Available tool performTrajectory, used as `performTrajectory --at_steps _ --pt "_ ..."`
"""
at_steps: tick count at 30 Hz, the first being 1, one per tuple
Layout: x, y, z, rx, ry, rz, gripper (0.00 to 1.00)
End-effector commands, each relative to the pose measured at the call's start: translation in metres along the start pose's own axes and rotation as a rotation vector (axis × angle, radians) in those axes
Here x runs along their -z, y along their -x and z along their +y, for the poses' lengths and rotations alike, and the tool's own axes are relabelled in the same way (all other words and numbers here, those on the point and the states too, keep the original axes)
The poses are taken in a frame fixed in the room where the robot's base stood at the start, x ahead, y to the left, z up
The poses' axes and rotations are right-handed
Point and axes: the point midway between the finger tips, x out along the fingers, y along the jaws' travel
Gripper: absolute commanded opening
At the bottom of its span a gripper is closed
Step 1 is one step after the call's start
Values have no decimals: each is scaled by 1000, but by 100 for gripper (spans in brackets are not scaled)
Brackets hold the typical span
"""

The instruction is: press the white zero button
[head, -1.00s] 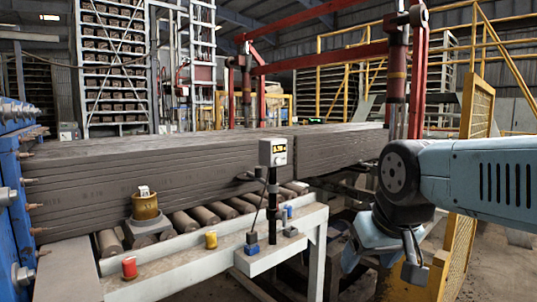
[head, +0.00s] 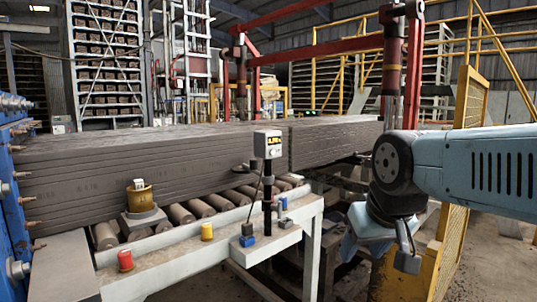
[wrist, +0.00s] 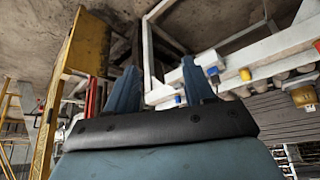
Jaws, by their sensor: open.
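A brass cylinder (head: 140,199) with a small white piece on top sits on a grey plate by the rollers. It also shows in the wrist view (wrist: 304,96). My gripper hangs low to the right of the display post, well apart from it. In the wrist view my gripper (wrist: 160,80) is open, with nothing between its two blue fingers.
A white rail (head: 200,255) carries a red knob (head: 125,260), a yellow knob (head: 207,232) and a blue-based switch (head: 248,238). A long grey clay stack (head: 150,160) lies behind on rollers. A yellow fence (head: 470,110) stands at the right.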

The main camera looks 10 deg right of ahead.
Motion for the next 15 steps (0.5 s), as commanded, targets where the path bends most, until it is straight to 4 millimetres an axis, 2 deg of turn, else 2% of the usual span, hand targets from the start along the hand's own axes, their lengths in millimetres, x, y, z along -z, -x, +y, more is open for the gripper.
performTrajectory --at_steps 2,15 --pt "0 0 0 0 0 0 45" --pt "0 0 0 0 0 0 3"
